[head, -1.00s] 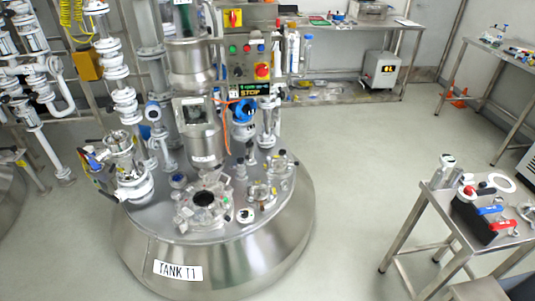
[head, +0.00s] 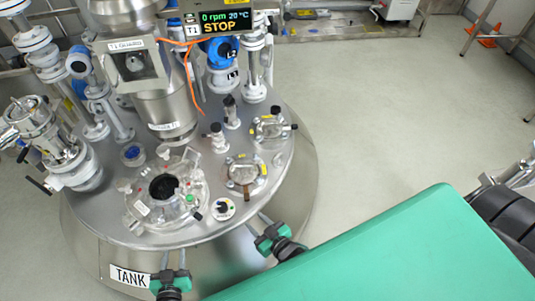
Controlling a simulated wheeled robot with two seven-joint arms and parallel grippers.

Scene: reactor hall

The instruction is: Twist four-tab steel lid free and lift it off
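Tank T1's steel top (head: 205,228) carries several fittings. A round steel fitting (head: 243,170) with a yellow label and tabs around its rim sits at the right of the top; it looks like the lid, seated, but I cannot count its tabs. A similar small fitting (head: 270,127) with clamps is behind it. A round port (head: 165,187) with a clear ring and dark centre is to the left. My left gripper (head: 174,256) is open and empty at the tank's front edge. My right gripper (head: 258,228) is open and empty, short of the lid, at the front right rim.
A black-and-white dial (head: 222,208) stands between port and lid. Upright valves (head: 217,138) stand behind. A steel vessel (head: 160,95) and the STOP display (head: 222,22) rise at the back. A valve assembly (head: 45,135) stands left. The floor (head: 390,110) at right is clear.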

